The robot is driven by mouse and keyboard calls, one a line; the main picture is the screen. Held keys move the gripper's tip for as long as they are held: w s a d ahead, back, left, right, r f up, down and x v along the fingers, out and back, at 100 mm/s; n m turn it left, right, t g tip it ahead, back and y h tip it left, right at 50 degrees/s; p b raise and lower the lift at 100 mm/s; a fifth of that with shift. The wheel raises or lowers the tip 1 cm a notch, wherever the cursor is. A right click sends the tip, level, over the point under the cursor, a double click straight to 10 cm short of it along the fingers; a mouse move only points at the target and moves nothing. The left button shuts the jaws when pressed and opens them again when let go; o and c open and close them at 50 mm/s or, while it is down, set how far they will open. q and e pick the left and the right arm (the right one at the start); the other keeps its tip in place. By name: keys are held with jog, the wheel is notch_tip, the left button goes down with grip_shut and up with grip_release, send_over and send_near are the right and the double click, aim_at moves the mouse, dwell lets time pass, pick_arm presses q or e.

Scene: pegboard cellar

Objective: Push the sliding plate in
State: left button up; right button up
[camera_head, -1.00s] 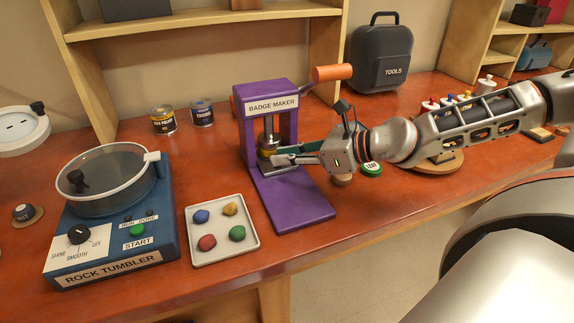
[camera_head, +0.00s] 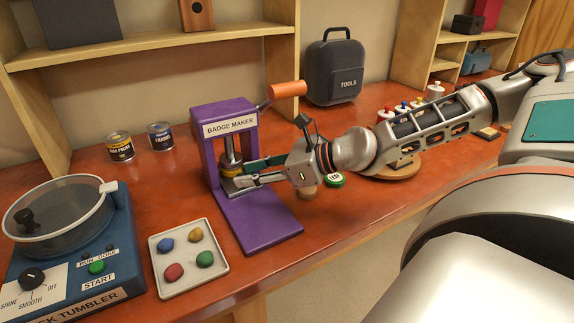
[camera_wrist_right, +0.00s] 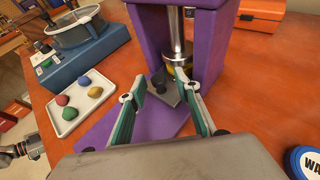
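The purple badge maker (camera_head: 228,127) stands on the red-brown bench, with its orange-handled lever (camera_head: 287,90) raised at the side. The grey sliding plate (camera_wrist_right: 166,94) lies at the foot of the press under the yellow-rimmed die (camera_head: 231,170), and carries a small dark knob (camera_wrist_right: 158,78). My right gripper (camera_head: 247,173) reaches in low from the right in front of the die. In the right wrist view the right gripper (camera_wrist_right: 164,84) is open, its fingers apart on either side of the knob. I cannot tell whether they touch the plate. My left arm shows partly at that view's left edge.
A tray of coloured stones (camera_head: 222,281) and the rock tumbler (camera_head: 118,240) stand left of the badge maker. Two small tins (camera_head: 120,146) are behind. A toolbox (camera_head: 333,72) stands at the back.

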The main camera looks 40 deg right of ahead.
jog(key=v, duration=1.1)
dwell(1.1)
jog(key=shift+s, duration=0.15)
dwell(0.6)
